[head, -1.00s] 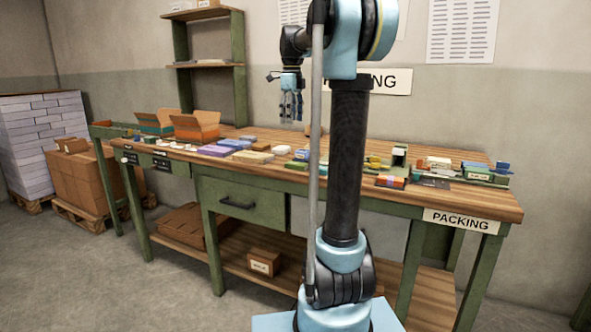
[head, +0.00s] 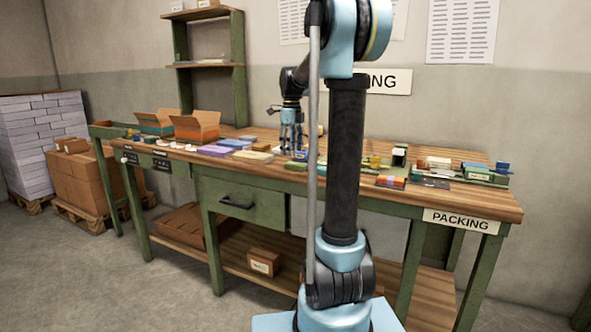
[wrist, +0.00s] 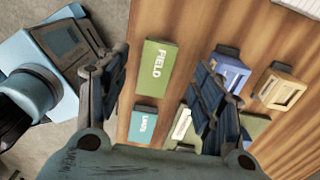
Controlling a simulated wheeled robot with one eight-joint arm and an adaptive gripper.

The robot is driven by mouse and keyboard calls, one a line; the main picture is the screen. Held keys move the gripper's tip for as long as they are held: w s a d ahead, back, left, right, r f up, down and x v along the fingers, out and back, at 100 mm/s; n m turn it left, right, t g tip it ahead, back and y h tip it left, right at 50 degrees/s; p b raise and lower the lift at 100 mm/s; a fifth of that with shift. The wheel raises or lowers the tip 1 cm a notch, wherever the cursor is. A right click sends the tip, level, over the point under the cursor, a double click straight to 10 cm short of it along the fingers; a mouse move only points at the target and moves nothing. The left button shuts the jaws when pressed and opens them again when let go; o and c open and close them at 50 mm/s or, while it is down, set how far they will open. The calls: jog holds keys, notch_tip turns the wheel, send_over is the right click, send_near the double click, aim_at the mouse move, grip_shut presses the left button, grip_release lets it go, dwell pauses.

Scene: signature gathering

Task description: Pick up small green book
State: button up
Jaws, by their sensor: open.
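A green book marked FIELD (wrist: 157,67) lies on the wooden table in the wrist view, between my open fingers in the picture. A smaller teal book (wrist: 142,125) lies just below it there, and another green cover with a pale label (wrist: 182,126) is partly hidden by my right finger. My gripper (wrist: 160,80) is open and empty, pointing down at the books. In the head view my gripper (head: 291,142) is low over the middle of the packing table (head: 480,195); the height left above the books is hard to tell.
A blue-purple book (wrist: 230,72) and a tan box (wrist: 280,88) lie to the right in the wrist view. Open cardboard boxes (head: 196,127) stand on the table's left. Several small items crowd the right; my arm hides part of the table.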

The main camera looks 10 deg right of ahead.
aim_at(292, 163)
jog(key=shift+s+d+f, duration=0.1)
jog(key=shift+f, duration=2.45)
jog(key=c, duration=1.1)
